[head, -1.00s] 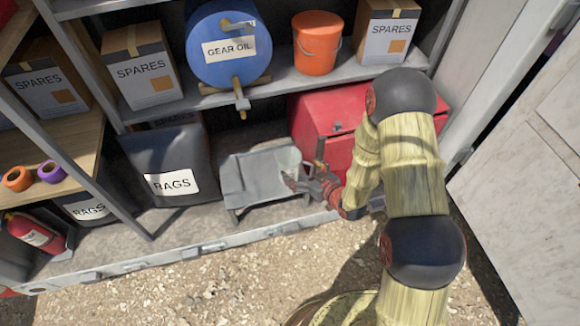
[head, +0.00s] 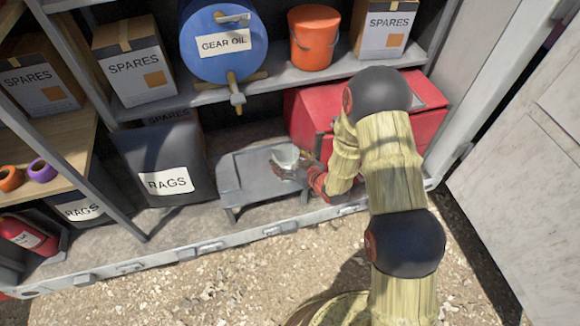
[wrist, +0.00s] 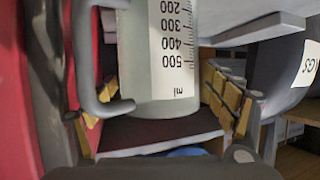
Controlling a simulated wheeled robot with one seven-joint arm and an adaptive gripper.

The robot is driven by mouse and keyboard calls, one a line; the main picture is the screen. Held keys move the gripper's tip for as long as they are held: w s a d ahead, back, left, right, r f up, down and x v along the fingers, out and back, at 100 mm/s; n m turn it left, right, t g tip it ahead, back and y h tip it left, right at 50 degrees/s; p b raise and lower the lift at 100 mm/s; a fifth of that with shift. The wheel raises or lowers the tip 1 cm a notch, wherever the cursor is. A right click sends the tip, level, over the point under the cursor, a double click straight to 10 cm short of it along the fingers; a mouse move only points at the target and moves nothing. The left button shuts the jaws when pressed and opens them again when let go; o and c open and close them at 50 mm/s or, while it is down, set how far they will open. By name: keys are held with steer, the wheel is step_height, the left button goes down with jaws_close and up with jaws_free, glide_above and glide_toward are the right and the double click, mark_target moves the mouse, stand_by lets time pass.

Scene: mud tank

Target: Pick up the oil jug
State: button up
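The oil jug (wrist: 160,60) is a pale translucent measuring jug with a black millilitre scale, which reads upside down in the wrist view. Its grey handle (wrist: 84,62) is on the left there. In the head view the jug (head: 287,158) is small and pale, at the right part of a low grey stand (head: 245,165), partly hidden by my gripper. My gripper (wrist: 160,106) is open, with yellow-padded fingers on both sides of the jug and its handle. In the head view my gripper (head: 308,174) reaches the jug from the right. Firm finger contact is not clear.
A red chest (head: 305,120) stands close behind and right of my gripper. A blue gear oil drum (head: 222,65) with a tap (head: 237,97) is on the shelf above. A dark rags bin (head: 165,155) stands left of the stand. An orange bucket (head: 314,50) is higher up.

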steer(key=c, duration=1.4)
steer(key=shift+r, duration=0.1)
